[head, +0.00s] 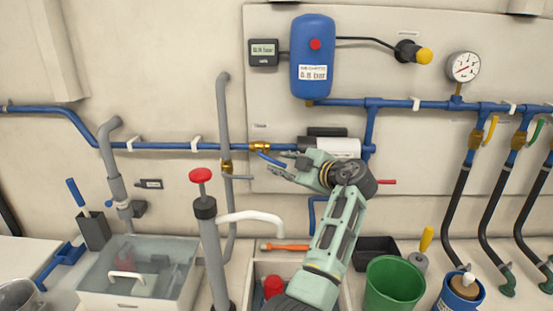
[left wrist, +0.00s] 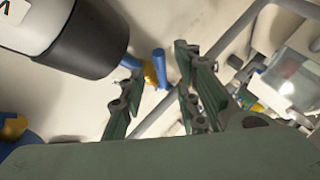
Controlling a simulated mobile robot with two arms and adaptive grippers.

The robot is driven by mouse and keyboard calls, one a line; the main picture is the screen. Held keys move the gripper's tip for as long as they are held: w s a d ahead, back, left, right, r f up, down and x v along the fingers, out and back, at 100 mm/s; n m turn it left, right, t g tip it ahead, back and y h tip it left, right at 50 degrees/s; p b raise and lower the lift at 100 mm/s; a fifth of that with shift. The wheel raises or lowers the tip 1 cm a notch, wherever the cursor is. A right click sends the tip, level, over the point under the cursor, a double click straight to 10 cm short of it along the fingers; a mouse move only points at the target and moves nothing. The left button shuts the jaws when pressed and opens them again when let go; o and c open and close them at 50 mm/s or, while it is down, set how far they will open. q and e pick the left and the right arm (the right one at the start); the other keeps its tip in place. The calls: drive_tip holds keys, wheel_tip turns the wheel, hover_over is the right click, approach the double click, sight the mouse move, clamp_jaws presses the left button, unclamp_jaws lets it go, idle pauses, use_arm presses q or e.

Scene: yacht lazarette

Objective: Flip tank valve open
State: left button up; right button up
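A brass valve (head: 259,147) with a blue lever (head: 270,159) sits on the blue pipe along the back wall. The lever slants down to the right from the valve body. My left gripper (head: 279,163) is at the lever's right end, its fingers pointing left. In the left wrist view the fingers (left wrist: 157,58) are apart, and the blue lever (left wrist: 159,67) and brass body (left wrist: 150,74) show in the gap between the fingertips. I cannot tell whether a finger touches the lever. My right gripper is not in view.
A white cylinder (head: 338,148) on the pipe is close to my left gripper. A grey vertical pipe (head: 223,110) runs left of the valve. Below stand a hand pump with a red knob (head: 201,175), a clear-lidded box (head: 140,270) and a green bucket (head: 393,283).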

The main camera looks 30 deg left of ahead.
sight(279, 163)
use_arm(q)
drive_tip(key=x, duration=0.3)
drive_tip(key=shift+a+p, duration=0.1)
drive_tip(key=shift+p, duration=0.25)
drive_tip(key=shift+w+a+f, duration=0.1)
drive_tip(key=shift+a+f, duration=0.05)
drive_tip(key=shift+a, duration=0.2)
drive_tip(key=shift+f, duration=0.1)
drive_tip(key=c, duration=0.7)
clamp_jaws()
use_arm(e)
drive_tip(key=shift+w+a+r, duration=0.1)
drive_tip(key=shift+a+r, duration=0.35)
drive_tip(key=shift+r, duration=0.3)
use_arm(q)
drive_tip(key=shift+a, duration=0.1)
